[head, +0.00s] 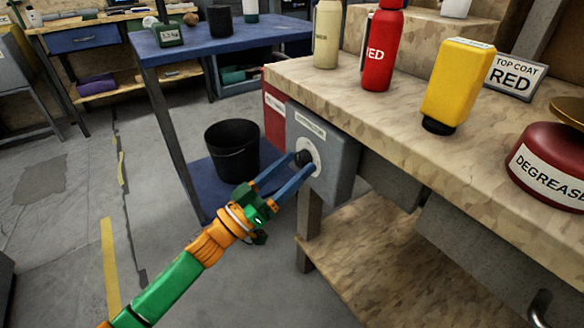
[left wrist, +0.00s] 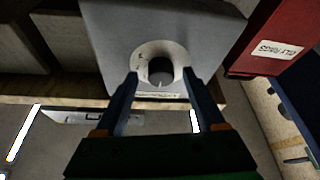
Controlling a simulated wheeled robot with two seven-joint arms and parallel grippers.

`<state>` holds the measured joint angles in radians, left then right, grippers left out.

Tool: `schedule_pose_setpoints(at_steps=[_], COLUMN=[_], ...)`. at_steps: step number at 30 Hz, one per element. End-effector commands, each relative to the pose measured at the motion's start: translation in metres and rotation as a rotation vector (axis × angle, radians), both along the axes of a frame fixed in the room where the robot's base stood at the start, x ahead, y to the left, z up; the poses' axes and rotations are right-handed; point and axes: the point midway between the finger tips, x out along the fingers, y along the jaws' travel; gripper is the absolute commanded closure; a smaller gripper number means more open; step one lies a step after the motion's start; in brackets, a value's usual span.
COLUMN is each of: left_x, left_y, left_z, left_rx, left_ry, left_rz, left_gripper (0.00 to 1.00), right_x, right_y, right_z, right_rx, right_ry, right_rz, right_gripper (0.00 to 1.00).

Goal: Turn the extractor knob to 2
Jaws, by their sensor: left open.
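The extractor knob (head: 304,158) is a black round knob on a pale dial on the grey extractor box (head: 334,172), fixed at the end of the bench. In the left wrist view the knob (left wrist: 161,70) sits at the centre of the white dial (left wrist: 140,52), whose markings are too small to read. My left gripper (head: 298,170) is open, its two blue fingers pointing at the dial, one on either side of the knob. In the left wrist view the fingertips (left wrist: 160,76) flank the knob with gaps visible. My right gripper is not in view.
A red box (head: 274,112) is beside the extractor box. The bench top (head: 400,115) holds a red bottle (head: 381,50), a yellow bottle (head: 456,85) and a degreaser tin (head: 550,165). A black bucket (head: 232,152) stands on the blue cart's lower shelf. Open floor lies at the left.

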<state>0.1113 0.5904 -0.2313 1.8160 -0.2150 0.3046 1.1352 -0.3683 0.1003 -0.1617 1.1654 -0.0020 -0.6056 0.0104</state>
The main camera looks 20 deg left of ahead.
Motion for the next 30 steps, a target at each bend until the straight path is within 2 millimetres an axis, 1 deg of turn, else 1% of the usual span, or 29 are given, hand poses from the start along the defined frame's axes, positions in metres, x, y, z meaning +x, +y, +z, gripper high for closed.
schedule_pose_setpoints(at_steps=[2,3,5,6,8,9,10,20,26,30], left_x=[-0.0001,0.0000,-0.0001,-0.0001,-0.0002,-0.0002,-0.0002,0.0002,0.0013,0.0020], left_y=[0.0001,0.0002,0.0003,0.0003,0.0003,0.0003,0.0003,0.0009,0.0022,0.0031], left_z=[-0.0002,-0.0002,-0.0002,-0.0002,-0.0003,-0.0003,-0.0003,-0.0011,-0.0015,-0.0017], left_rx=[0.000,0.000,0.000,0.000,0.000,0.000,0.000,0.031,0.124,0.221], left_ry=[0.000,0.000,0.000,0.000,0.000,0.000,0.000,-0.023,-0.095,-0.170], left_rz=[0.000,0.001,0.001,0.001,0.001,0.001,0.001,0.001,0.002,0.001], left_gripper=[0.29,0.39,0.55,0.66,0.82,0.93,1.00,1.00,1.00,1.00], right_x=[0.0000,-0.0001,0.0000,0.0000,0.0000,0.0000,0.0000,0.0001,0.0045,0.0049], right_y=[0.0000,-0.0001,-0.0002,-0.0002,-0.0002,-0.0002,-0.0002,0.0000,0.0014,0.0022], right_z=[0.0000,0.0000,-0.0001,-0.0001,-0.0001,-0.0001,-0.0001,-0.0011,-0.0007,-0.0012], right_rx=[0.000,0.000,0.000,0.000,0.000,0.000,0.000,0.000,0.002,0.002], right_ry=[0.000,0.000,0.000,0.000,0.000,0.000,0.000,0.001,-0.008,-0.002], right_rz=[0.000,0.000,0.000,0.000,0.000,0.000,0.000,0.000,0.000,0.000], right_gripper=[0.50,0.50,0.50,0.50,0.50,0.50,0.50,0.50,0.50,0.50])
